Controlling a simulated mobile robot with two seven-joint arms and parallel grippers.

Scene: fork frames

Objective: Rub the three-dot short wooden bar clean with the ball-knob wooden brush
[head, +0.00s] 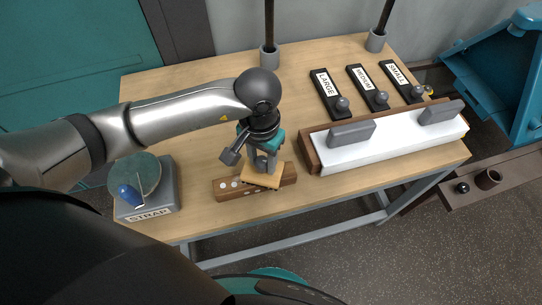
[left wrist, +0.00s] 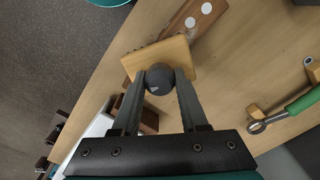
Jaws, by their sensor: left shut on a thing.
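My left gripper (head: 266,161) is shut on the round dark knob (left wrist: 159,79) of the wooden brush (head: 262,181). The brush's pale block also shows in the left wrist view (left wrist: 166,52). The brush is over the middle of a short brown wooden bar (head: 228,192), set at a slant to it. I cannot tell whether bristles and bar touch. The bar lies near the table's front edge, with white dots toward its left end. Two dots show clearly in the left wrist view (left wrist: 206,9); the brush hides part of the bar. My right gripper is not in view.
A grey STRAP box (head: 150,203) with a blue-handled item stands left of the bar. A long white-topped block (head: 400,139) lies right. LARGE, MEDIUM and SMALL holders (head: 325,93) are behind it. A green-handled tool (left wrist: 300,103) lies on the table (head: 175,85).

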